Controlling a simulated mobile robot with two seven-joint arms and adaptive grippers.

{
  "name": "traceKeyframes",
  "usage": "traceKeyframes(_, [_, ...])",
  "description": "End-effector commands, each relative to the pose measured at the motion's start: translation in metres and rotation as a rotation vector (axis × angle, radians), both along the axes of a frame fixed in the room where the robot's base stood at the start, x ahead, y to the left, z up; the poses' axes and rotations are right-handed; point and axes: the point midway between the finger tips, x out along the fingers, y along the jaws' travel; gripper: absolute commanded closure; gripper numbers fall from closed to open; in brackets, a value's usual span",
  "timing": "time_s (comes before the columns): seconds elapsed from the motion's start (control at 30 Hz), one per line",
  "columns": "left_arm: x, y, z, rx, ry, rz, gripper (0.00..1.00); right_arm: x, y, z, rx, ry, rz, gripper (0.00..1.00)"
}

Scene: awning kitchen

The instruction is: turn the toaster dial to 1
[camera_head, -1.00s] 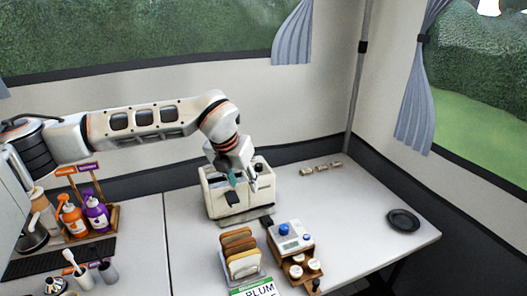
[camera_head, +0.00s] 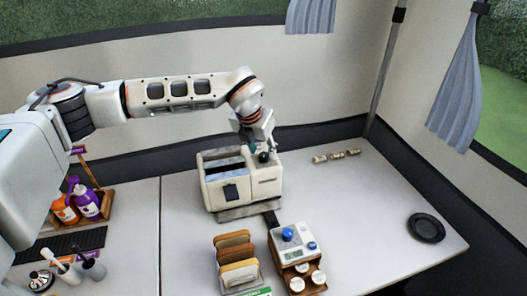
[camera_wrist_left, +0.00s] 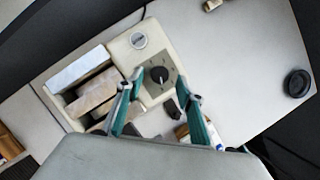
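The cream toaster (camera_head: 222,193) stands upright on the counter, with its slots to the left and a black dial (camera_head: 264,157) on top at the right end. In the left wrist view, the dial (camera_wrist_left: 159,74) sits on a grey square plate, its pointer mark too small to read. My left gripper (camera_head: 259,148) is above this end of the toaster. In the wrist view its teal fingers (camera_wrist_left: 160,82) are apart, one on each side of the dial, with gaps visible. I cannot tell whether they reach down to dial height. My right gripper is not in view.
Bottles (camera_head: 84,201) are at the left. A black round dish (camera_head: 426,227) lies at the right.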

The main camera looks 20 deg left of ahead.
Motion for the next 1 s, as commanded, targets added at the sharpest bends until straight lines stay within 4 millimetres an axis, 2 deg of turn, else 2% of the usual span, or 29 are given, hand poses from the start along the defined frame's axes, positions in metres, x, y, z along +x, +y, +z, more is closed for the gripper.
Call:
traceKeyframes(0.2, [0.007, -0.001, -0.017, 0.000, 0.000, 0.000, 0.62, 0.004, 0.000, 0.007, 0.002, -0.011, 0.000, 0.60])
traceKeyframes(0.5, [0.008, -0.001, -0.019, 0.000, -0.001, -0.001, 0.62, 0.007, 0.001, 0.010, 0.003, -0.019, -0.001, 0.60])
traceKeyframes(0.63, [0.008, -0.001, -0.019, 0.000, -0.001, -0.001, 0.96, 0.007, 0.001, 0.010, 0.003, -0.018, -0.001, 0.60])
traceKeyframes(0.67, [0.008, -0.001, -0.019, 0.000, -0.001, -0.001, 1.00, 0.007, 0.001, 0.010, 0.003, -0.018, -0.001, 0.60])
traceKeyframes(1.0, [0.008, -0.002, -0.020, 0.000, 0.000, 0.025, 1.00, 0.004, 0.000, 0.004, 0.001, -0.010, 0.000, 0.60])
